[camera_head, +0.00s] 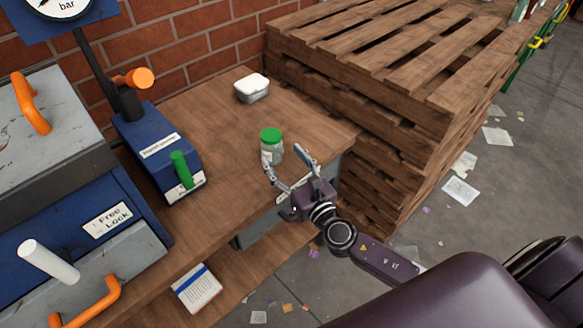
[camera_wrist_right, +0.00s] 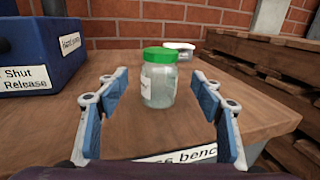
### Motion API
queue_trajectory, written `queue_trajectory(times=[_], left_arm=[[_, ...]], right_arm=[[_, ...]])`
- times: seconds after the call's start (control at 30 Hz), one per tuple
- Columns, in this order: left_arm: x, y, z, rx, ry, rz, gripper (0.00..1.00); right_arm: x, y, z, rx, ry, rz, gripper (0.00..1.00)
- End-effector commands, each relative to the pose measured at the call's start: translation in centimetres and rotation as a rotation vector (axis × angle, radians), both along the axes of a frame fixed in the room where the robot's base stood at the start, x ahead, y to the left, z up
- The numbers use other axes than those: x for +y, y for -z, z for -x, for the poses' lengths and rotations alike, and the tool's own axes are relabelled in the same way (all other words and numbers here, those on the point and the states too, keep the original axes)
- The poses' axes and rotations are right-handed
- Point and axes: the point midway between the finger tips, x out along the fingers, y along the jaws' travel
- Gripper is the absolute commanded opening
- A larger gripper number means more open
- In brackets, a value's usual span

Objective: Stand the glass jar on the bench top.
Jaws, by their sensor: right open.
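The glass jar (camera_head: 272,150) has a green lid and stands upright on the wooden bench top (camera_head: 215,120), near its front right edge. In the right wrist view the jar (camera_wrist_right: 158,85) stands a little beyond the fingertips, centred between them, with a white label on its left side. My right gripper (camera_head: 286,166) is open and empty at the bench edge, its fingers pointing at the jar and apart from it. In the right wrist view both blue-padded fingers (camera_wrist_right: 158,92) are spread wide. My left gripper is not in view.
A white-lidded metal tin (camera_head: 252,88) stands behind the jar. A blue machine (camera_head: 160,155) with green and orange handles is on the left. Stacked pallets (camera_head: 390,90) stand right of the bench. Bench top around the jar is clear.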

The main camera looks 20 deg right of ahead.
Motion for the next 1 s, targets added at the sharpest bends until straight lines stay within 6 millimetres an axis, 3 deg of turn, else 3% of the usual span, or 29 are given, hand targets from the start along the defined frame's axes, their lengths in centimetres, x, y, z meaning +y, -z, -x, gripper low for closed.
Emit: queue_trajectory(times=[0.13,0.33,0.9,1.0], left_arm=[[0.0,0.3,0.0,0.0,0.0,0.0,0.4],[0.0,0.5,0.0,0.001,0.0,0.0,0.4],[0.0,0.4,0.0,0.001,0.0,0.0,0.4],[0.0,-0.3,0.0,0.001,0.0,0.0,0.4]], right_arm=[[-0.2,0.2,2.6,0.003,-0.001,0.0,0.61],[-0.4,0.0,4.2,0.0,0.0,0.002,0.61],[-0.4,-0.1,4.5,0.0,0.0,0.0,0.61],[-0.4,-0.8,4.5,-0.001,0.0,0.0,0.61]])
